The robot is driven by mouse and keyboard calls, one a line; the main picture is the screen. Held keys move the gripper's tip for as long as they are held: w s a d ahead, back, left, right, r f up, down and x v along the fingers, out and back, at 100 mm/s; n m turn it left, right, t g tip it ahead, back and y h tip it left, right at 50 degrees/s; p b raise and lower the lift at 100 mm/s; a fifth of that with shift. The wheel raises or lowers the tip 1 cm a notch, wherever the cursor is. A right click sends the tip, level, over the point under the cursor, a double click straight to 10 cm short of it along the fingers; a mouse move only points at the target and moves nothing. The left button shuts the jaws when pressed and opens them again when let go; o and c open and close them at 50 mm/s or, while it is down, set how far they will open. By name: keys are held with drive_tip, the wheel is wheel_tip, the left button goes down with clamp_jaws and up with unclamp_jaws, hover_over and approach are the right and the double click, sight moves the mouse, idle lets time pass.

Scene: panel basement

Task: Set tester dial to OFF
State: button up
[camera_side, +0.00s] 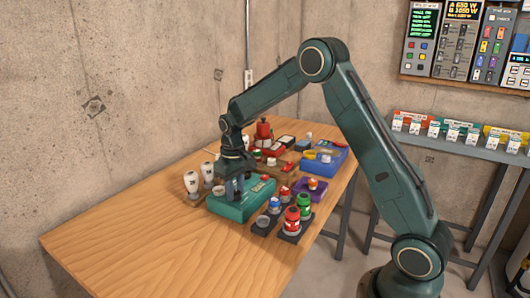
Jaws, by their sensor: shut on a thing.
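A teal box (255,203), which looks like the tester, lies on the wooden table. My gripper (235,196) points down over the left part of its top face and is shut on what seems to be the tester dial. The fingers hide the dial, so I cannot read its setting. A small pale round part (219,191) shows on the box to the left of the fingers.
Two white-topped items (192,184) stand left of the box. Red (291,219) and green (303,205) capped items stand at its right. A blue tray (322,163) lies behind. The table's (130,240) front left is clear.

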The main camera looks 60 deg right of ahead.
sight(235, 192)
drive_tip(key=o, duration=1)
drive_tip(key=shift+c, duration=0.2)
drive_tip(key=shift+r, duration=0.2)
wheel_tip(235, 192, up, 14)
drive_tip(key=shift+f, duration=0.25)
drive_tip(key=shift+s+r, duration=0.1)
